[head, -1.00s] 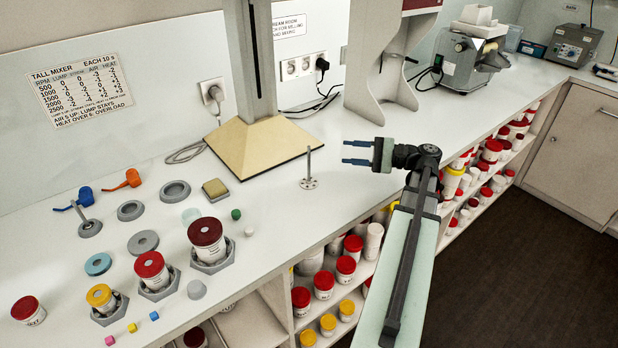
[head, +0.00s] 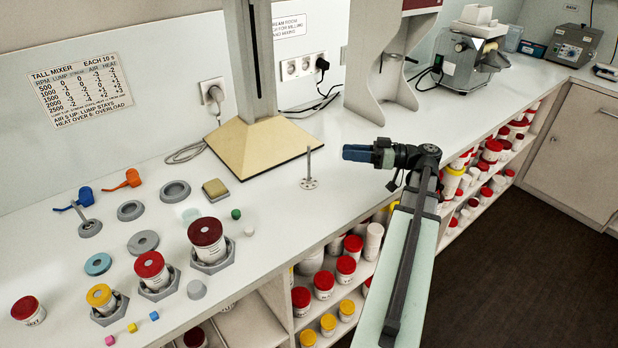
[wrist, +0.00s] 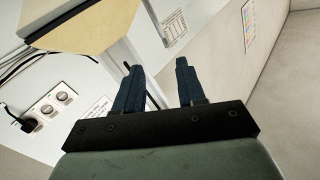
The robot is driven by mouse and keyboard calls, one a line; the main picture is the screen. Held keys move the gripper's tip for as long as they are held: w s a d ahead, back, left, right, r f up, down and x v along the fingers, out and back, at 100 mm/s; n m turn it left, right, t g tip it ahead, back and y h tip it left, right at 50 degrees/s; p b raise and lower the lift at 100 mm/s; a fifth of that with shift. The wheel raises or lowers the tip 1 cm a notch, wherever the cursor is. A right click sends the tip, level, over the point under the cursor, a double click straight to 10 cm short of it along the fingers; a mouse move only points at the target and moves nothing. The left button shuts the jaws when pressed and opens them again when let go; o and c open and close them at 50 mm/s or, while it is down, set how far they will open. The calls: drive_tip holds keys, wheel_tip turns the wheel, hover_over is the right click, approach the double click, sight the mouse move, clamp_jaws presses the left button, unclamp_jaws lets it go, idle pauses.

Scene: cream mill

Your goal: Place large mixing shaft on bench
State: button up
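A mixing shaft (head: 309,170) stands upright on the white bench (head: 270,205), a thin rod on a round base with holes, right of the tall mixer's beige foot. Another shaft (head: 86,222) with a grey disc stands at the left of the bench. I cannot tell for certain which is the large one. My gripper (head: 345,153) is to the right of the nearer shaft, apart from it, with its blue fingers pointing left. In the wrist view the two fingers (wrist: 160,64) are apart with nothing held between them.
The tall mixer (head: 258,140) stands behind the shaft. Left are jars in grey holders (head: 206,240), grey rings (head: 174,191), an orange scoop (head: 127,179) and small cubes. A grey stand (head: 365,90) rises behind my gripper. Bench around the upright shaft is clear.

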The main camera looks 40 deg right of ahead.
sight(309, 166)
drive_tip(key=w+a+n, duration=0.3)
drive_tip(key=w+a, duration=0.6)
drive_tip(key=a, duration=0.1)
drive_tip(key=shift+w+a, duration=0.15)
drive_tip(key=shift+a, duration=0.05)
idle(0.7)
drive_tip(key=shift+c, duration=0.5)
clamp_jaws()
